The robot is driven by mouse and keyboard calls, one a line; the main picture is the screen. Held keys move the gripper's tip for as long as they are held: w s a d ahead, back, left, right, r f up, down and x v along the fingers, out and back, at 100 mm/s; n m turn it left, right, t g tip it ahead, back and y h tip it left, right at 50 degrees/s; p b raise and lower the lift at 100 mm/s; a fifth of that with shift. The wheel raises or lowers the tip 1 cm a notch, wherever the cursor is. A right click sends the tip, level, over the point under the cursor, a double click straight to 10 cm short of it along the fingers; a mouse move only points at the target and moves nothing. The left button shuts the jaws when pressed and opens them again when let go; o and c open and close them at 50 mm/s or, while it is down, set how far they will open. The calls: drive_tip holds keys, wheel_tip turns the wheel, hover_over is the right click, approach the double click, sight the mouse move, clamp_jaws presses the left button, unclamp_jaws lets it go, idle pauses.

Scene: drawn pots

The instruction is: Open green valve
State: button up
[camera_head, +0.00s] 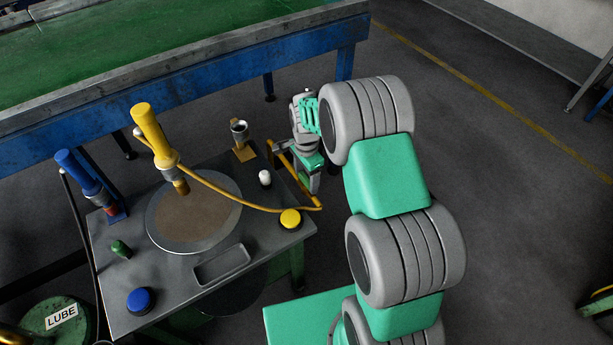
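A small dark green knob (120,248), the only green valve-like part I see, stands on the left side of the grey metal table (275,240). Its exact turn position is too small to tell. My gripper (315,183) hangs beyond the table's right edge, well to the right of the green knob and apart from it. The gripper is small and partly behind a yellow hose, so its fingers do not show clearly.
The table bears a round plate (163,240), a yellow tool (152,132) with a hose, a blue tool (80,172), a blue button (141,299), a yellow button (290,218) and a white knob (265,177). A green LUBE drum (45,335) stands lower left.

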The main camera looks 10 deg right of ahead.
sight(306, 178)
drive_tip(key=o, duration=0.4)
wheel_tip(306, 178, up, 8)
drive_tip(key=shift+f, duration=0.1)
idle(0.5)
drive_tip(key=s+r+n+t+p, duration=0.1)
drive_tip(key=s+r+n+p, duration=0.4)
drive_tip(key=r, duration=0.6)
drive_tip(key=s+r+n+t+p, duration=0.1)
drive_tip(key=s+r+n+p, duration=0.3)
drive_tip(key=s+r, duration=0.5)
drive_tip(key=s+r+n+t, duration=0.1)
drive_tip(key=s+r+n, duration=0.2)
drive_tip(key=s+n, duration=0.2)
drive_tip(key=shift+s+a+r+n+p, duration=0.25)
drive_tip(key=shift+s+n+p, duration=0.15)
drive_tip(key=shift+s, duration=0.3)
